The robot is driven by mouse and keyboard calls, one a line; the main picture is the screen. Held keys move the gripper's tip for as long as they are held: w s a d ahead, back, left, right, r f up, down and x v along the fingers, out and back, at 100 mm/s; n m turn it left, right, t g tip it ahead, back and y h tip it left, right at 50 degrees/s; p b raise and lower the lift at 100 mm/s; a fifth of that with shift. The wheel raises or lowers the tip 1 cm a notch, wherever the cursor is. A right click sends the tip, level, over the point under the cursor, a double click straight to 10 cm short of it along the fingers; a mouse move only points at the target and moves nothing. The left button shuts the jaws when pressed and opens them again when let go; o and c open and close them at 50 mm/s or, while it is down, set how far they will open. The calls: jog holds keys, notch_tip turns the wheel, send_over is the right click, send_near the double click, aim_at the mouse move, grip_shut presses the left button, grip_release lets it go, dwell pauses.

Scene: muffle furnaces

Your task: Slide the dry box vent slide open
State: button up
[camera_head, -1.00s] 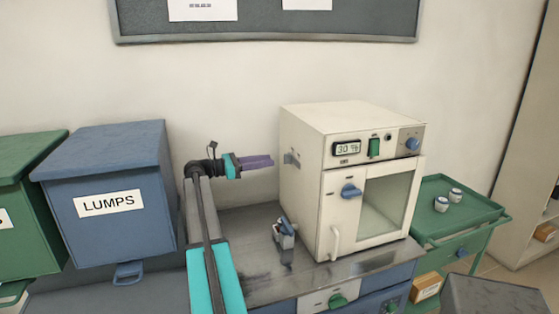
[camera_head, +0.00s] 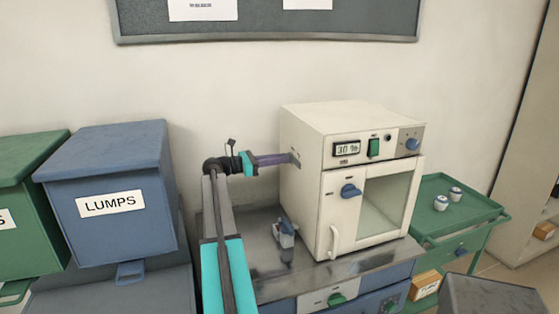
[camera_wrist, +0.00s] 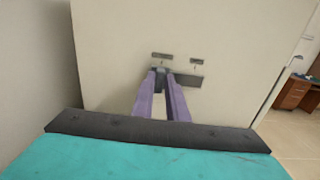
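The dry box (camera_head: 303,190) is a cream cabinet with a display and a glass door, standing on a metal bench top. Its vent slide (camera_wrist: 190,81) is a dark grey plate on the side wall facing my gripper, with a small grey knob (camera_wrist: 161,72) at its left end. My gripper (camera_head: 291,158) points level at this wall from the left. In the wrist view its purple fingertips (camera_wrist: 161,78) lie on either side of the knob, at or very near the wall. Whether they press on the knob is not clear. The fingertips partly hide the knob and the plate's left end.
Two small grey labels (camera_wrist: 162,56) sit above the slide. A small blue-grey device (camera_head: 285,232) stands on the bench top (camera_head: 262,258) below my arm. A blue LUMPS bin (camera_head: 110,200) is at left. A green trolley (camera_head: 430,213) stands at right. The wall is close behind.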

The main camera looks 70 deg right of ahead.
grip_shut()
jog(key=shift+s+a, duration=0.1)
jog(key=shift+s+a+p, duration=0.5)
jog(key=shift+s+a, duration=0.3)
jog(key=shift+a, duration=0.2)
jog(key=shift+s+a+p, duration=0.45)
jog(key=shift+s+a, duration=0.35)
jog(key=shift+a, duration=0.15)
jog(key=shift+s+a+f, duration=0.1)
jog(key=shift+s+a, duration=0.25)
jog(key=shift+a, duration=0.1)
jog(key=o, duration=0.5)
grip_release()
jog(key=shift+s+a, duration=0.1)
